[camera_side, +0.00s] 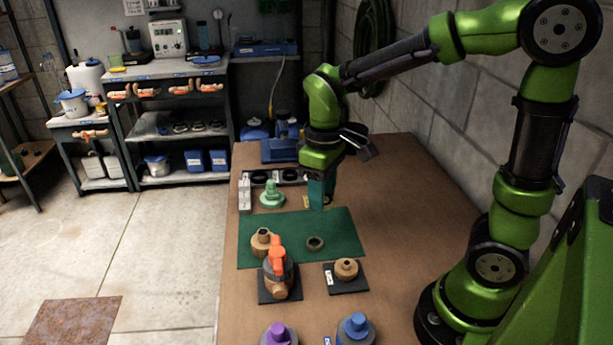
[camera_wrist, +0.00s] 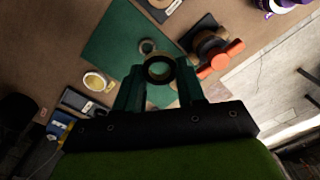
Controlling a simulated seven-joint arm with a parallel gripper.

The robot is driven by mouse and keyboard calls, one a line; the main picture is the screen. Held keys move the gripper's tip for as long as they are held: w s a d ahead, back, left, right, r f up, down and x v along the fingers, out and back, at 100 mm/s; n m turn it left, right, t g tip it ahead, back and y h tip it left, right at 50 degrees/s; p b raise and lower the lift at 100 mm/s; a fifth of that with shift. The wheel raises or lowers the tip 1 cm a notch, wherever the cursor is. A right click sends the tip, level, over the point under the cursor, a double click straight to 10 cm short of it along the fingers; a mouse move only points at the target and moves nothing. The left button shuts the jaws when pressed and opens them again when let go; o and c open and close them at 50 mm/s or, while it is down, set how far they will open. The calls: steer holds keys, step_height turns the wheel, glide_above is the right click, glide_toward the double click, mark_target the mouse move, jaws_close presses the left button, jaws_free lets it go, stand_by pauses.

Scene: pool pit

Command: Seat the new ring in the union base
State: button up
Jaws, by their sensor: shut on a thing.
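My gripper (camera_side: 318,203) is above the far part of the green mat, its fingers pointing down. In the wrist view its two fingers (camera_wrist: 160,72) are closed on the sides of a dark ring (camera_wrist: 160,82), whose hole faces the camera. The side view does not show this ring clearly. An orange-handled valve with brown fittings (camera_side: 279,272) stands on a black pad; it also shows in the wrist view (camera_wrist: 212,45). A brown stepped fitting (camera_side: 346,267) sits on another pad. I cannot tell which part is the union base. A grey ring (camera_side: 315,243) lies on the mat, apart from my gripper.
The green mat (camera_side: 335,230) has bare room around the grey ring. A brown fitting (camera_side: 262,240) stands at its left. A pale green part (camera_side: 272,195) and a dark tray (camera_side: 290,176) are behind it. Purple (camera_side: 279,334) and blue-topped (camera_side: 356,328) parts stand in front.

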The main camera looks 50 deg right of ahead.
mark_target(346, 262)
steer(key=s+f+n, duration=0.1)
steer(key=s, duration=0.1)
steer(key=s+f+n, duration=0.1)
steer(key=s+f, duration=0.1)
steer(key=s+f+n, duration=0.1)
steer(key=s+f, duration=0.1)
steer(key=s, duration=0.1)
steer(key=shift+a+f, duration=0.15)
steer(key=shift+a, duration=0.2)
steer(key=shift+s+f+n, duration=0.1)
steer(key=shift+f+n, duration=0.2)
steer(key=shift+f, duration=2.3)
steer(key=shift+f, duration=0.1)
steer(key=shift+f, duration=0.75)
steer(key=shift+f, duration=0.2)
steer(key=o, duration=1)
